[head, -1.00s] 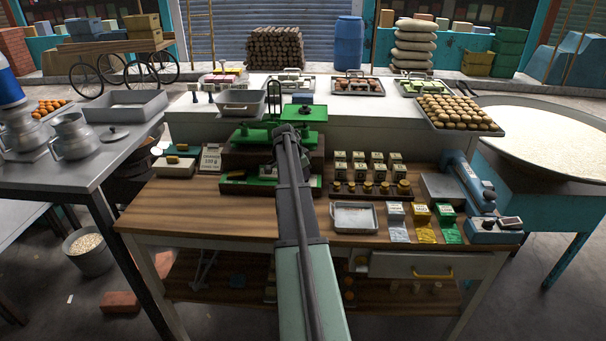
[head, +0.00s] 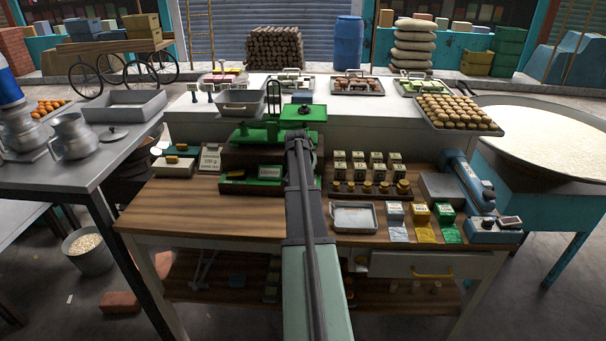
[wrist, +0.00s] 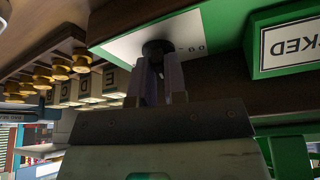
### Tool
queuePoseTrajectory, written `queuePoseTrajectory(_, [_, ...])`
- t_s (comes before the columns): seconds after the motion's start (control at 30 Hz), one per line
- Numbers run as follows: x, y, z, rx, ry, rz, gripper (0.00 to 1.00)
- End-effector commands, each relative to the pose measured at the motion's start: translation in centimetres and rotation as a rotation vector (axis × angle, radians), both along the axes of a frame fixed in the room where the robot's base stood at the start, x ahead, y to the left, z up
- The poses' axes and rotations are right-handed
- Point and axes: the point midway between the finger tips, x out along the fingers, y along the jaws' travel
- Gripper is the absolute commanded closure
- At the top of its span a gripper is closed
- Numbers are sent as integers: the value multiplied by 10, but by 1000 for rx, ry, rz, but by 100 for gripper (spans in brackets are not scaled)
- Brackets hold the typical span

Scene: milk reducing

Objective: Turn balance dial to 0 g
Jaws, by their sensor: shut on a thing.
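The dark round balance dial (wrist: 156,48) sits on a white face of the green balance in the wrist view. Printed marks, upside down in this view, lie just right of it. My gripper (wrist: 160,68) is shut on the dial, one finger on each side. In the head view the green balance (head: 268,133) stands at the back of the wooden bench, and my arm hides the dial and fingertips. A green-framed sign (wrist: 290,42) reading "LOCKED" is right of the dial in the wrist view; only its end letters show.
Brass weights (head: 367,188) and small labelled boxes (head: 375,160) stand close right of my arm. A metal tray (head: 355,216) lies nearer the front. A grey pan (head: 240,103) sits on the balance's left. The bench's left front (head: 190,205) is clear.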

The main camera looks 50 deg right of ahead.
Motion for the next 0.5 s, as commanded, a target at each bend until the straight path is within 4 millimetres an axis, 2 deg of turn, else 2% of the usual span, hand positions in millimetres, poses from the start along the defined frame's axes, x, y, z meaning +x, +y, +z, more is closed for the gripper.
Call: queuePoseTrajectory(0.5, [-3,-1,0,2,-1,484,100])
